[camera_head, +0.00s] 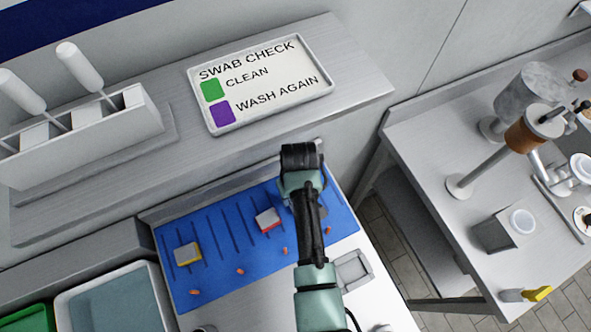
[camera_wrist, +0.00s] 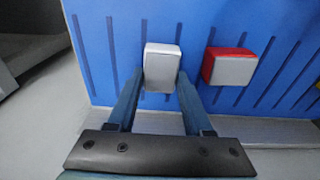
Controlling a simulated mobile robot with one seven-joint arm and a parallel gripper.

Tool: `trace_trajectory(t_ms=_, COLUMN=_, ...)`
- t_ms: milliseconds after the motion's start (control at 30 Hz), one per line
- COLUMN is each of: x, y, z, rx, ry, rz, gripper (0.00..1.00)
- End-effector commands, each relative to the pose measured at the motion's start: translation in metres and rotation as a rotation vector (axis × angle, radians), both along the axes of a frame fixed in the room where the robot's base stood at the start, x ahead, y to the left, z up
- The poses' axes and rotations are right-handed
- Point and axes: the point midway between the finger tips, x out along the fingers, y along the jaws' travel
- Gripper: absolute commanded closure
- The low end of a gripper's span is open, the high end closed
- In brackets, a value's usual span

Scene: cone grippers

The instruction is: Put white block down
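A white block (camera_wrist: 162,66) sits between the two fingers of my gripper (camera_wrist: 160,80) in the wrist view. The fingers lie against its left and right sides. The block is over the blue mat (camera_wrist: 110,45); I cannot tell whether it rests on it. In the head view my arm hides the block and the fingertips. The mat (camera_head: 214,275) has dark stripes and lies on the bench.
A red block with a pale top (camera_wrist: 230,66) is close right of the held block; it also shows in the head view (camera_head: 267,219). A yellow block with a grey top (camera_head: 187,253) is further left. Small orange bits (camera_head: 240,271) dot the mat's front. A sign (camera_head: 262,85) stands behind.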

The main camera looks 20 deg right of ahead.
Motion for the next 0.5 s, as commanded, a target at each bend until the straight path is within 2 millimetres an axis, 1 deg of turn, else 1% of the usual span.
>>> trace_trajectory(t_ms=33, x=-0.0002, y=0.0001, z=0.0, rx=0.0, ry=0.0, rz=0.0, gripper=0.39)
trace_trajectory(t_ms=100, x=-0.0002, y=0.0001, z=0.0, rx=0.0, ry=0.001, rz=0.0, gripper=0.26)
trace_trajectory(t_ms=133, x=-0.0003, y=0.0001, z=0.0, rx=0.0, ry=0.001, rz=0.0, gripper=0.21)
trace_trajectory(t_ms=367, x=-0.0003, y=0.0001, z=0.0001, rx=0.0, ry=0.001, rz=0.0, gripper=0.21)
trace_trajectory(t_ms=500, x=-0.0001, y=0.0, z=0.0055, rx=0.0, ry=0.0, rz=0.0, gripper=0.21)
